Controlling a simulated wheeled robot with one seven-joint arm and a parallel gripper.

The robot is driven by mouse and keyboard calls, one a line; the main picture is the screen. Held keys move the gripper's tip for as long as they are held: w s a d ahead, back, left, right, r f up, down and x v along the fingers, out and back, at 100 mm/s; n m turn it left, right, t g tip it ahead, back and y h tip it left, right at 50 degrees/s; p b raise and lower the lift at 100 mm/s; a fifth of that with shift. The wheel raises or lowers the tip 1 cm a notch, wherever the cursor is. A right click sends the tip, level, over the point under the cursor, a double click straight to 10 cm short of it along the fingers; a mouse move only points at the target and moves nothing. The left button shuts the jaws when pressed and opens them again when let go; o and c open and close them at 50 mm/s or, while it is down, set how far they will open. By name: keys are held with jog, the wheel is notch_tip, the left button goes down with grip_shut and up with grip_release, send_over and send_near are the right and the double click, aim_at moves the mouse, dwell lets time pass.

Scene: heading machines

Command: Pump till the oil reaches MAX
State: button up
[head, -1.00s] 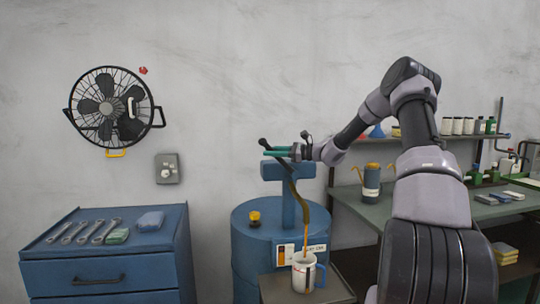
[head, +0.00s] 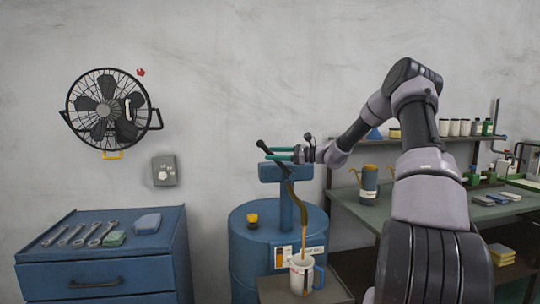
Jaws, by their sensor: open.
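A blue drum (head: 252,262) stands in the middle with a blue pump (head: 285,213) on top. The pump's dark lever (head: 264,148) rises to the upper left. A brown stream of oil (head: 303,222) runs from the spout down into a white mug (head: 302,278) with red and blue marks. The mug stands on a small stand in front of the drum. The oil level and any MAX mark are too small to read.
A blue drawer cabinet (head: 100,268) with wrenches stands at left. A green bench (head: 400,213) with an oil can (head: 369,185) and bottles is at right, under a shelf. A fan (head: 108,110) and a switch box (head: 164,170) are on the wall.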

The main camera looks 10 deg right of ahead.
jog(key=v, duration=0.9)
jog(key=shift+a, duration=0.15)
dwell(0.7)
